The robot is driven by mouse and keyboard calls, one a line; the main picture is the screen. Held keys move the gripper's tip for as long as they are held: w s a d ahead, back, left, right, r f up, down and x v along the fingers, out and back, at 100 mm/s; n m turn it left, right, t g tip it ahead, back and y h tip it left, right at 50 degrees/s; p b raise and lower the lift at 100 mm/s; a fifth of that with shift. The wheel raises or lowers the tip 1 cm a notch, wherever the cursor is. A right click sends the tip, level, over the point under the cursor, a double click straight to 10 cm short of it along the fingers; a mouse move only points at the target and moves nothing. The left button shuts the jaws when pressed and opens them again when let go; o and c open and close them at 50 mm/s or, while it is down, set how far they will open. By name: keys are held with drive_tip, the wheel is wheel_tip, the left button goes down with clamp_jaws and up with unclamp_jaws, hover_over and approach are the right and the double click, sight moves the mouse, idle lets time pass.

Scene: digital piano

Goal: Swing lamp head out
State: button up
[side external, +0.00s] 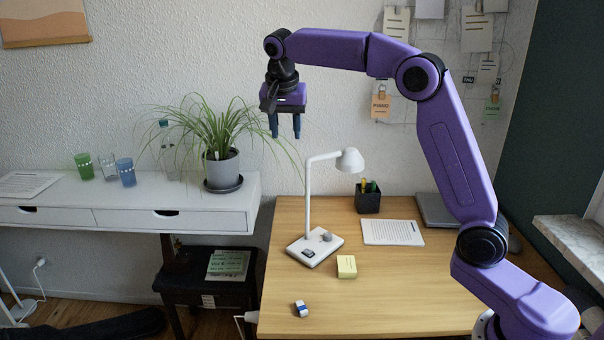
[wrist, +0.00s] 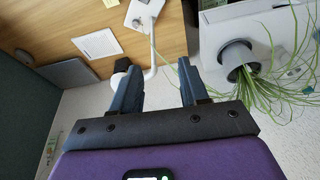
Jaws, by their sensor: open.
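A white desk lamp (side external: 308,205) stands upright on the wooden desk, its flat base carrying a small dark screen and a grey knob. Its arm bends at the top and reaches right to a rounded lamp head (side external: 350,160). In the wrist view the lamp's white pole (wrist: 152,50) shows beyond the fingers, and the head is mostly hidden behind the left finger. My gripper (side external: 285,128) hangs fingers down, open and empty, up and to the left of the lamp, touching nothing. In the wrist view my gripper (wrist: 158,82) has its two fingers spread apart.
A potted spider plant (side external: 222,168) stands on the white side table (side external: 190,205), its leaves reaching near the lamp. On the desk (side external: 380,295) are a pen cup (side external: 367,202), a paper sheet (side external: 392,232), yellow notes (side external: 346,267) and an eraser (side external: 301,308).

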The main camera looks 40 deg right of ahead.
drive_tip(key=s+a+f+n+y, duration=0.1)
drive_tip(key=s+a+f+n, duration=0.1)
drive_tip(key=s+a+n, duration=0.2)
drive_tip(key=s+a+f+n+y, duration=0.1)
drive_tip(key=s+a+f+n, duration=0.1)
drive_tip(key=s, duration=0.7)
drive_tip(key=shift+s+a+f+n, duration=0.2)
drive_tip(key=shift+a+n, duration=0.7)
drive_tip(key=shift+n, duration=0.5)
